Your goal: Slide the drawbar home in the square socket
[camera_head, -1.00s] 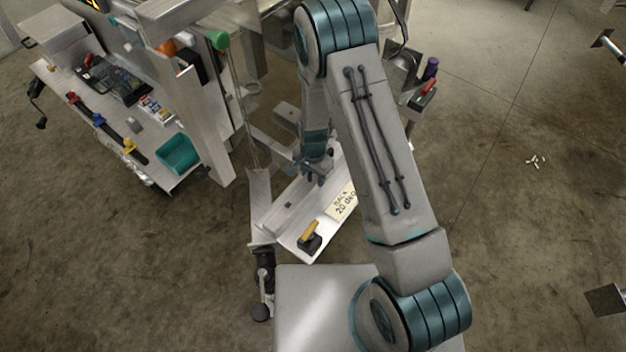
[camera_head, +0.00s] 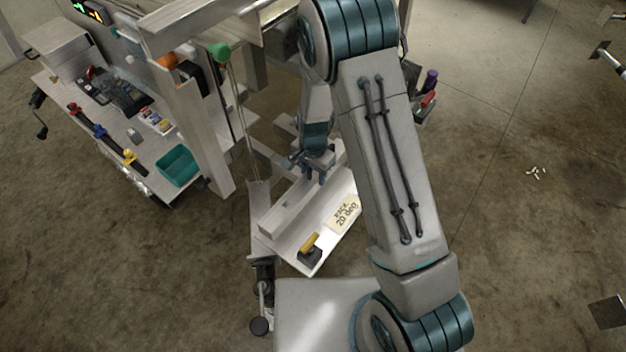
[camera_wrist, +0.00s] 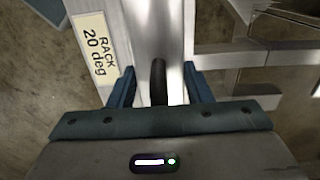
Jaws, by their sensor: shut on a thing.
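The drawbar is a pale square metal bar (camera_head: 297,203) lying lengthwise along the rack plate in the head view. In the wrist view it runs away from me (camera_wrist: 153,30) between the jaws, with a dark upright grip (camera_wrist: 158,82) in front of it. My gripper (camera_head: 308,172) is over the bar's far part. In the wrist view its two blue fingers (camera_wrist: 156,88) stand either side of the dark grip, shut on it. Whether the bar touches the plate is unclear. I cannot make out the square socket for certain; my arm hides part of the frame.
The rack plate (camera_head: 318,235) carries a "RACK 20 deg" label (camera_head: 347,214) and a yellow-handled clamp (camera_head: 310,246). A bench (camera_head: 150,150) with a teal bin (camera_head: 178,166) and an upright post (camera_head: 197,130) stand left. The floor at right is mostly clear.

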